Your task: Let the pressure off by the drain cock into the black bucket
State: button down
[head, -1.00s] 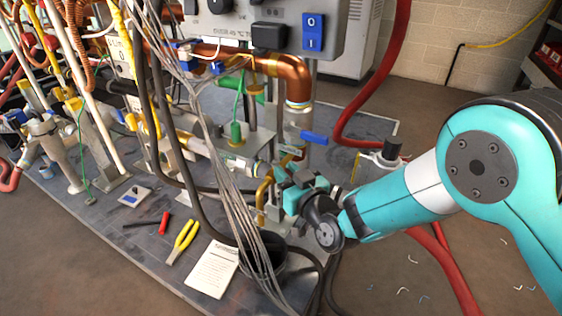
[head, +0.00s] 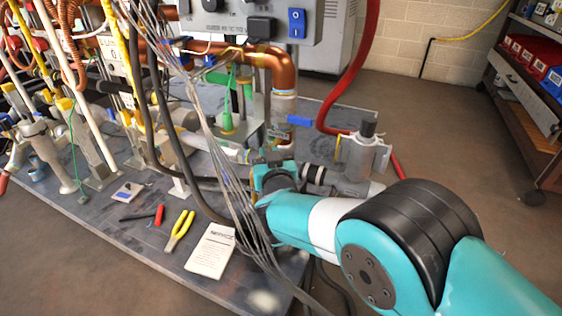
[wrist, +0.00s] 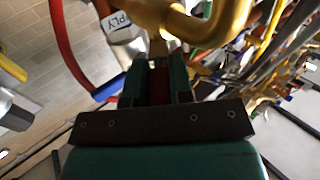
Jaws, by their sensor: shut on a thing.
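My gripper (wrist: 158,68) points at brass pipework in the wrist view, with its two green fingers close together. A dark red strip (wrist: 158,84) shows between the fingers. The brass fitting (wrist: 160,22), which looks like the drain cock, stands right at the fingertips, and a curved brass pipe (wrist: 215,28) is beside it. In the head view my gripper (head: 268,160) is low at the pipework, and its fingertips and the cock are mostly hidden. I cannot make out the black bucket, as my arm and the grey cables cover that area.
Grey cables (head: 205,130) hang in front of my gripper. A copper pipe (head: 282,68), a blue lever (head: 300,121) and a grey cylinder (head: 358,155) are close by. Pliers (head: 180,230) and a paper (head: 212,250) lie on the board. The floor at right is open.

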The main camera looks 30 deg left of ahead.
jog(key=shift+s+a, duration=0.1)
jog(key=shift+s, duration=0.05)
jog(key=c, duration=1)
grip_release()
jog(key=p+v, duration=0.3)
jog(key=v, duration=1.4)
jog(key=shift+s+p, duration=0.2)
jog(key=shift+p, duration=0.1)
jog(key=shift+r, duration=0.1)
